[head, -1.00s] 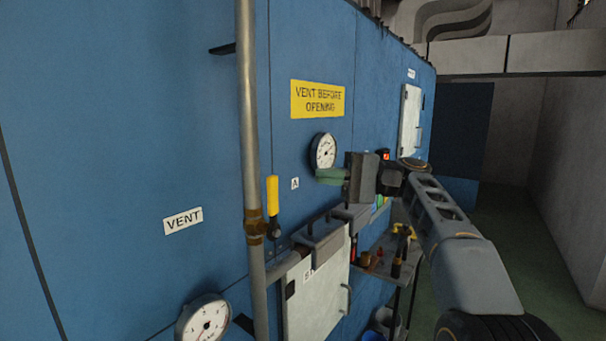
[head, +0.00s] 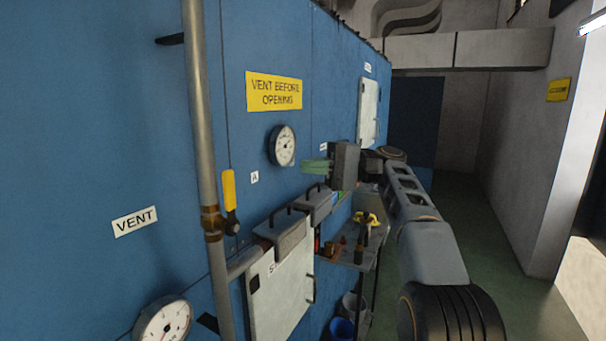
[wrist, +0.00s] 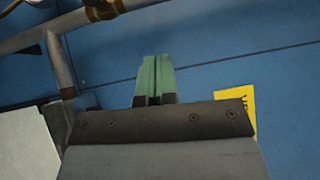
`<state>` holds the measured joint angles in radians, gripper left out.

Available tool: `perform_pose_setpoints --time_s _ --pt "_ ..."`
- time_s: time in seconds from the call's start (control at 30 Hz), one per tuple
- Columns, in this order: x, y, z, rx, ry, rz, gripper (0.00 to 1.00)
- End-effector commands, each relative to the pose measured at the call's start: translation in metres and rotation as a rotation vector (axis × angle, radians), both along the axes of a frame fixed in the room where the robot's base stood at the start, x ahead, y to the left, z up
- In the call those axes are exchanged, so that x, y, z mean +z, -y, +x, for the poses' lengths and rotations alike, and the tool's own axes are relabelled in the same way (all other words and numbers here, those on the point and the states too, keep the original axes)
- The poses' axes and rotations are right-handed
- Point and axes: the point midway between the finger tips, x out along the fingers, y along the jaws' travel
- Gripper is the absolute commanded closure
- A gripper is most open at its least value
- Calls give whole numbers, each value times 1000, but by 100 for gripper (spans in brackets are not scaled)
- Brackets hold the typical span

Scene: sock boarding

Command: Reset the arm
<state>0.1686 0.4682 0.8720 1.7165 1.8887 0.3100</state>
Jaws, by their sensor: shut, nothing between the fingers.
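My gripper (head: 316,166) has green fingers and is held out to the left in front of the blue wall in the head view. It appears just below the round gauge (head: 282,146). In the wrist view the two green fingers (wrist: 155,78) lie side by side, closed together with nothing between them. My arm reaches up from the lower right in the head view.
A grey pipe (head: 199,120) with a yellow valve handle (head: 229,190) runs up the wall at left. A white hatch door (head: 281,285) stands below. A small table (head: 357,258) holds several items. Green floor at right is clear.

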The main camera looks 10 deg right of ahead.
Motion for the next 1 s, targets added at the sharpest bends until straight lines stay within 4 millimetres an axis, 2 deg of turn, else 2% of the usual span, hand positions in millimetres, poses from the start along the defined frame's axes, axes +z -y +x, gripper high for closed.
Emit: perform_pose_setpoints --time_s 0.07,0.17,0.23,0.33,0.4,0.47,0.5,0.6,0.7,0.83,0.9,1.0 --pt "-13 -2 15 -75 -9 -40 100" --pt "-57 -1 42 -190 -76 -136 100" --pt "-102 1 54 -302 -129 -275 100" --pt "-166 10 44 -432 -152 -532 100" --pt "-205 19 23 -486 -133 -716 100" --pt "-234 30 -1 -511 -96 -870 100" --pt "-252 38 -19 -519 -61 -970 100" --pt "-289 59 -68 -507 47 -1201 100" --pt "-317 78 -116 -466 176 -1389 100" --pt "-340 94 -168 -409 322 -1547 100" --pt "-347 98 -188 -391 374 -1591 100" --pt "-350 98 -206 -383 415 -1612 100"
